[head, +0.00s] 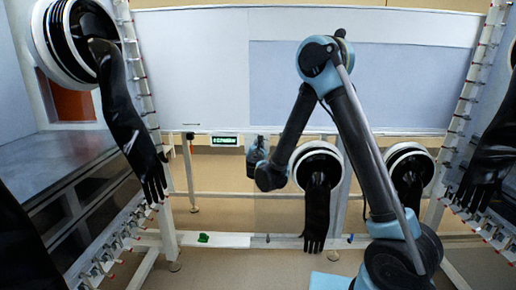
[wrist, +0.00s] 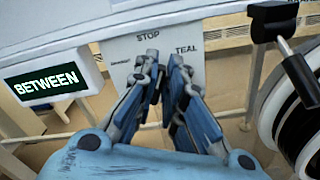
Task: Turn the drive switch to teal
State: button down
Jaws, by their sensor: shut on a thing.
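The drive switch's pale plate (wrist: 205,34) shows in the wrist view, with STOP at the top, TEAL at the upper right and a blurred label at the left. My gripper (wrist: 165,72) is in front of the plate, its blue fingers close together. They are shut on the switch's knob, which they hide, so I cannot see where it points. The lit display (wrist: 45,84) left of the plate reads BETWEEN. In the head view, my gripper (head: 257,143) is at the lower edge of the white panel, right of the small green display (head: 224,140).
A black handle (wrist: 272,22) and a round glove port (wrist: 300,105) are close on the right in the wrist view. In the head view, black gloves hang from ports (head: 317,160) right of my gripper and at the far left (head: 125,110). A green item (head: 203,238) lies low down.

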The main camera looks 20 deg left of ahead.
jog(key=shift+d+f+m, duration=0.1)
jog(key=shift+d+m, duration=0.1)
jog(key=shift+m, duration=0.4)
jog(key=c, duration=1.7)
grip_release()
jog(key=shift+v, duration=5.95)
